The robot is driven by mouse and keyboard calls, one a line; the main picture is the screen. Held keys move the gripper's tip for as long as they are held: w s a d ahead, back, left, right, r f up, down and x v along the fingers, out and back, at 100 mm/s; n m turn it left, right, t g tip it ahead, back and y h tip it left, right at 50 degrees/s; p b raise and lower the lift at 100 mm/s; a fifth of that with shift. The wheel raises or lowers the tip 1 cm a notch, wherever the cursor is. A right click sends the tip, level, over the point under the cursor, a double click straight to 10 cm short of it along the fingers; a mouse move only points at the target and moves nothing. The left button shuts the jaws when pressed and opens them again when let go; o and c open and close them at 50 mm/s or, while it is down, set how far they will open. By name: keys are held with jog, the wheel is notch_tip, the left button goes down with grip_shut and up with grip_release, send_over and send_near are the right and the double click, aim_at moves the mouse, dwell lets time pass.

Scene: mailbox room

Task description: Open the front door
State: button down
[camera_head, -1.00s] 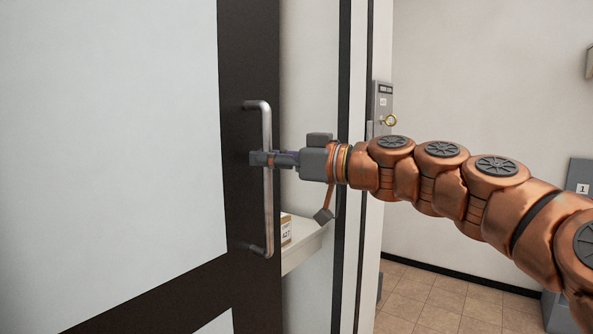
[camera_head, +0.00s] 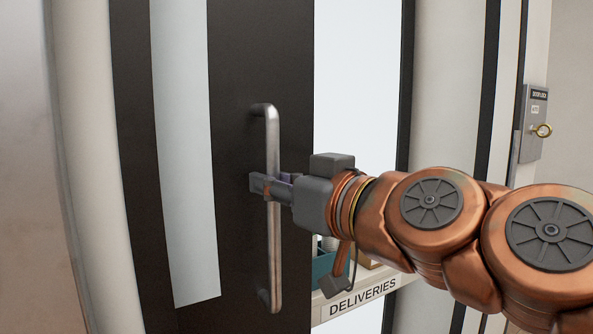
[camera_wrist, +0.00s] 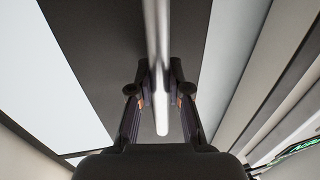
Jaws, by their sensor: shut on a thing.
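The front door (camera_head: 235,65) is a dark-framed door with a pale panel, and it stands partly open in the head view. A vertical metal handle (camera_head: 273,235) is fixed to its dark frame. My gripper (camera_head: 268,186) is shut around the middle of the handle's bar, coming from the right. In the wrist view the handle (camera_wrist: 157,40) runs between the two fingers of my gripper (camera_wrist: 159,92). The fingertips' far sides are partly hidden by the bar.
A shelf labelled "DELIVERIES" (camera_head: 362,296) shows past the door's edge, with a teal item (camera_head: 322,262) on it. A pale wall borders the door at left.

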jog(key=shift+s+a+r, duration=0.15)
jog(key=shift+s+a, duration=0.3)
jog(key=shift+a, duration=0.25)
jog(key=c, duration=1.1)
grip_release()
send_near(239, 102)
jog(key=shift+x, duration=2.75)
